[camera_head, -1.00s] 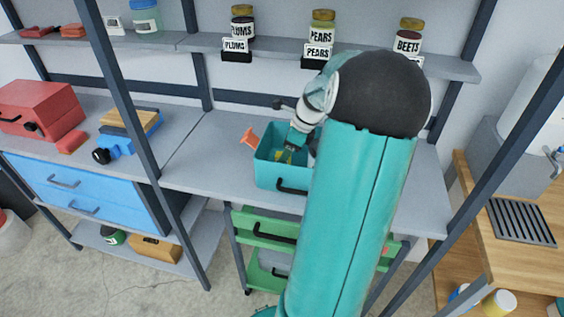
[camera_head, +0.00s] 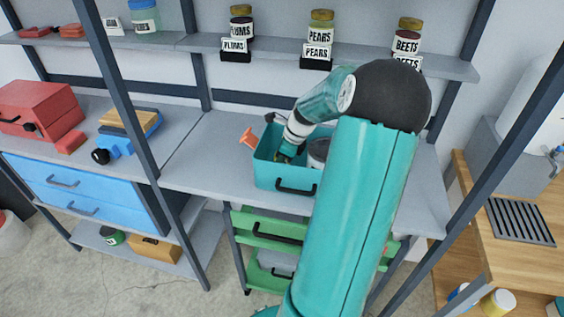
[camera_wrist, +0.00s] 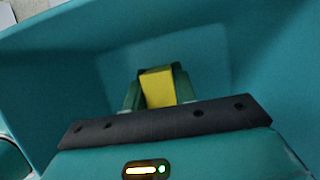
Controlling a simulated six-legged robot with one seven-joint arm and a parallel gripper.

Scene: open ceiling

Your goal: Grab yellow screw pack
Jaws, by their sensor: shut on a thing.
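The yellow screw pack (camera_wrist: 158,87) shows in the wrist view as a small yellow block between the two fingers of my gripper (camera_wrist: 156,92). The gripper is shut on it. Around them are the teal walls of an open bin (camera_wrist: 60,75). In the head view the teal bin (camera_head: 268,178) stands on the grey workbench, and my gripper (camera_head: 286,156) reaches down into its left part. The pack is mostly hidden there by the gripper and the bin's front wall.
A grey can (camera_head: 318,150) stands in the bin, right of my gripper. An orange-handled item (camera_head: 248,138) sticks out at the bin's left edge. A shelf with jars (camera_head: 320,35) is above the bench. A dark upright post (camera_head: 125,90) stands left.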

